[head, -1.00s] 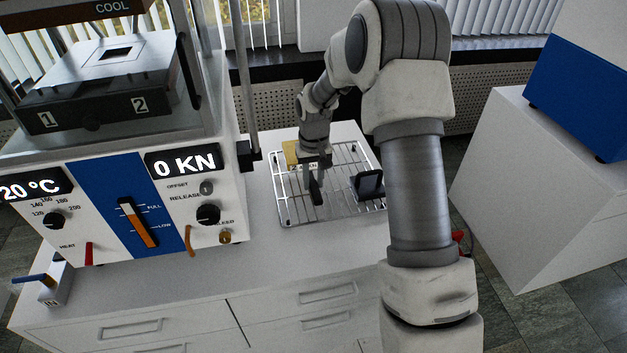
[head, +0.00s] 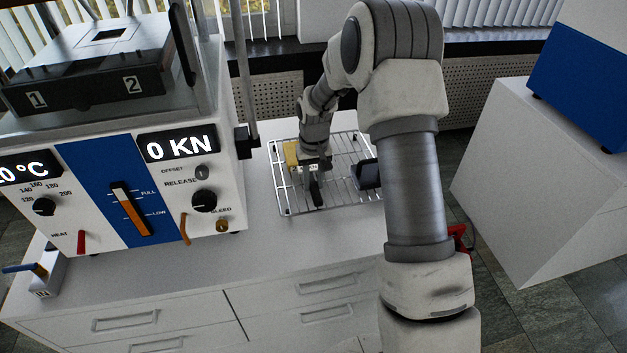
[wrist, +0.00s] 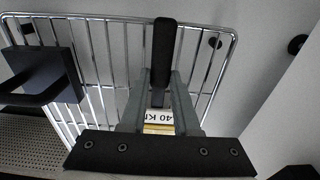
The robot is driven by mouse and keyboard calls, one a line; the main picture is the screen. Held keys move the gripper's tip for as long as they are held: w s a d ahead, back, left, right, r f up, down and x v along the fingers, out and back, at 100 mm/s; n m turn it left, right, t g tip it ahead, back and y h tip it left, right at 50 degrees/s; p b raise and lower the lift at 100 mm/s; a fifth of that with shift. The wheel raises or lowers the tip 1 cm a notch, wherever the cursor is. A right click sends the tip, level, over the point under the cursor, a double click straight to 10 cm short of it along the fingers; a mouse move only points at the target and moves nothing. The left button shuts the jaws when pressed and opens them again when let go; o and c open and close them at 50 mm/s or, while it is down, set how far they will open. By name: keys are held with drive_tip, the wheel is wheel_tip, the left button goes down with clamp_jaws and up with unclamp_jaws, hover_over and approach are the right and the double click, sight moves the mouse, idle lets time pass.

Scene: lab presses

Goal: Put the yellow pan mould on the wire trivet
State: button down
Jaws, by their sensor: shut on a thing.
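The yellow pan mould (head: 291,154) is at the left back part of the wire trivet (head: 277,178), over its wires, partly hidden by my gripper. My gripper (head: 315,168) points down and is shut on the mould. In the wrist view, my gripper's fingers (wrist: 159,108) flank the mould's black handle (wrist: 163,55). A white "40 KN" label and a yellow strip of the mould (wrist: 157,129) show between them. The trivet's wires (wrist: 222,80) show beneath the handle. I cannot tell whether the mould touches the wires or hangs just above.
A black mould-like block (head: 367,174) sits on the trivet's right part; it also shows in the wrist view (wrist: 45,72). The press (head: 110,200) with its "0 KN" display stands to the left. The white counter (head: 260,240) in front of the trivet is clear.

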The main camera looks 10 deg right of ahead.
drive_tip(key=shift+f+b, duration=0.35)
drive_tip(key=shift+f, duration=0.05)
idle(0.8)
drive_tip(key=c, duration=0.6)
unclamp_jaws()
drive_tip(key=shift+o, duration=0.2)
drive_tip(key=s+r+t+p, duration=0.1)
drive_tip(key=s+r, duration=0.3)
drive_tip(key=r, duration=0.9)
drive_tip(key=s+r+p, duration=0.2)
drive_tip(key=s+r, duration=0.2)
drive_tip(key=r, duration=0.9)
drive_tip(key=s+r+t, duration=0.2)
drive_tip(key=s, duration=0.9)
drive_tip(key=s+r+t+p, duration=0.1)
drive_tip(key=s+r+t, duration=0.1)
drive_tip(key=s, duration=0.9)
drive_tip(key=shift+v, duration=0.85)
